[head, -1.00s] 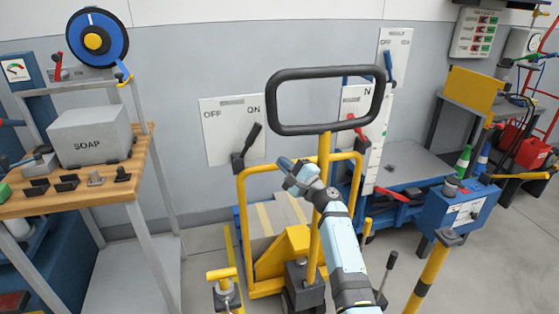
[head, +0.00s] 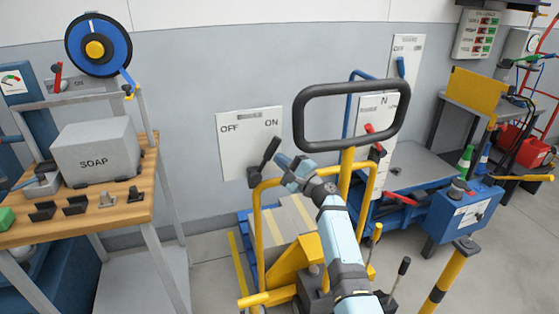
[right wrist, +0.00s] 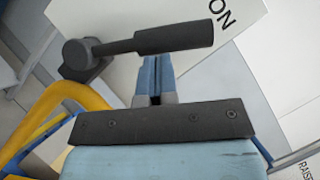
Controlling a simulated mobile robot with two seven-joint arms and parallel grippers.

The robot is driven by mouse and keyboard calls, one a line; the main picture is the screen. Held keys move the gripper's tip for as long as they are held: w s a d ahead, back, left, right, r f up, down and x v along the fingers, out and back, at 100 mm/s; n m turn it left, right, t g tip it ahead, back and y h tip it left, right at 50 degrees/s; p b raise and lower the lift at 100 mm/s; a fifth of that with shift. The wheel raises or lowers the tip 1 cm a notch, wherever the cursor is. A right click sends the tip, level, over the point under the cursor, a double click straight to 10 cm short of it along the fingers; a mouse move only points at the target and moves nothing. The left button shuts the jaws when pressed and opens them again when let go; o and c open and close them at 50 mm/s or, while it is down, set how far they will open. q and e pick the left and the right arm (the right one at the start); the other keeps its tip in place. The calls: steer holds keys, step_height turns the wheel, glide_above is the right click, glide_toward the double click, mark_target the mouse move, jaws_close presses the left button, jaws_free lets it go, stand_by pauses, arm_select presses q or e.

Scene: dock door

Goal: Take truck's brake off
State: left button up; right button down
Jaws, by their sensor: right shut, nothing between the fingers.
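A yellow truck (head: 296,262) with a black loop handle (head: 352,146) stands in front of me. Behind it, a white OFF/ON wall panel (head: 236,132) carries a black lever (head: 268,153), tilted up toward ON. My right gripper (head: 281,160) is shut and empty, its tips close by the lever in the picture. In the right wrist view, the lever (right wrist: 165,38) crosses just beyond the shut fingertips (right wrist: 153,66); I cannot tell whether they touch. A yellow T-shaped bar (head: 258,299) and a black-knobbed lever (head: 400,275) show low on the truck's sides; no part is labelled as a brake. My left gripper is not in view.
A wooden bench (head: 128,205) with a SOAP box (head: 95,152) stands at the left. A blue machine with a control box (head: 465,212) is at the right, and a yellow-black post (head: 445,275) is in front of it. Truck frame bars flank my right arm.

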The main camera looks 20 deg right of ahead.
mark_target(268, 152)
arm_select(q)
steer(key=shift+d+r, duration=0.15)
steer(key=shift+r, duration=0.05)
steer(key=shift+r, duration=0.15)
arm_select(e)
steer(key=shift+a+r+n, duration=0.1)
steer(key=shift+r+n, duration=0.15)
steer(key=shift+n, duration=0.05)
